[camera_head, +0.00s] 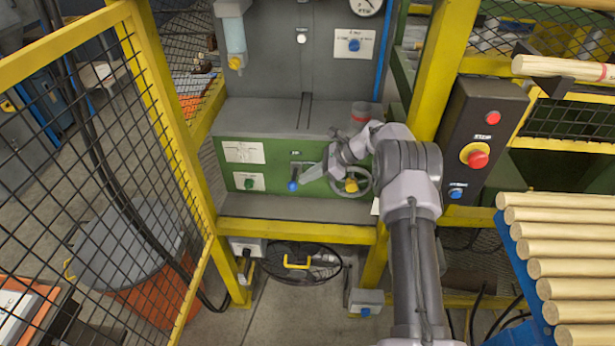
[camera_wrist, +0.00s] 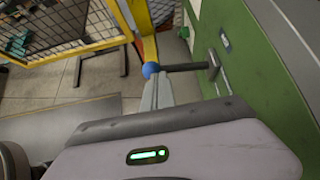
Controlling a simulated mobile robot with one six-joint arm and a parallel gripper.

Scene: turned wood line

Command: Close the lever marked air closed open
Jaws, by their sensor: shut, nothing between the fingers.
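The lever (camera_head: 293,186) has a blue ball knob and sits on the green panel under a small label that seems to read "AIR". In the head view its knob hangs low, below the pivot. In the wrist view the lever (camera_wrist: 150,69) is a dark rod standing out from a metal plate on the green panel, with the blue ball at its free end. My gripper (camera_head: 304,177) is shut and empty, just right of the knob. In the wrist view my gripper's fingertips (camera_wrist: 158,80) overlap the knob's lower edge; I cannot tell whether they touch.
A handwheel (camera_head: 362,187) with a yellow hub is right of the lever, close to my wrist. A green button (camera_head: 249,183) and white label plates are to its left. A black control box (camera_head: 481,140) with a red stop button is at right. Yellow posts and a mesh guard (camera_head: 90,150) flank the panel.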

